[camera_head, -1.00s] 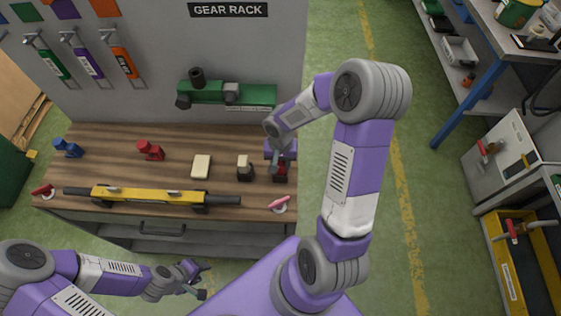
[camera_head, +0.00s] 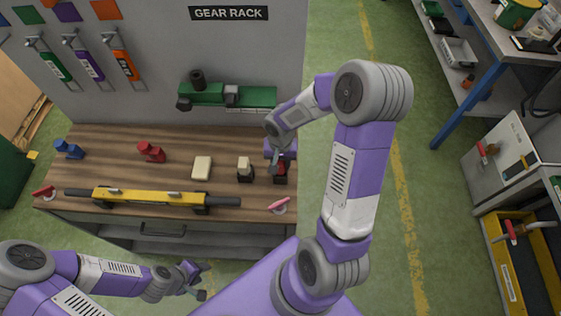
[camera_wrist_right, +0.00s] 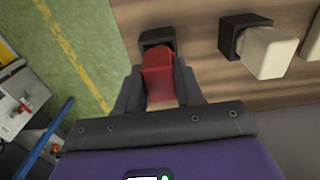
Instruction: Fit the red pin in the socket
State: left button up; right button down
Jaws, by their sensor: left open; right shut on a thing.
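The red pin (camera_wrist_right: 158,72) is between the fingers of my right gripper (camera_wrist_right: 159,88) in the right wrist view. My right gripper is shut on it. A black socket (camera_wrist_right: 156,38) shows just beyond the pin's far end, partly covered by it. I cannot tell how deep the pin sits in it. In the head view the pin (camera_head: 281,167) is at the bench's right end, under my right gripper (camera_head: 280,158), over the dark socket (camera_head: 280,179). My left gripper (camera_head: 194,280) is open and empty in front of the bench.
A cream block in a black holder (camera_head: 244,168) stands just left of the socket. Further left are a cream block (camera_head: 201,167), a red piece (camera_head: 150,151) and a blue piece (camera_head: 68,148). A yellow bar (camera_head: 150,197) lies along the front; a green fixture (camera_head: 228,95) is on the panel.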

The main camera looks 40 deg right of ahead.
jog(key=shift+r, duration=0.1)
jog(key=shift+r+p, duration=2.1)
jog(key=shift+r, duration=0.95)
notch_tip(320, 180, up, 5)
jog(key=p, duration=0.3)
jog(key=shift+s+f, duration=0.1)
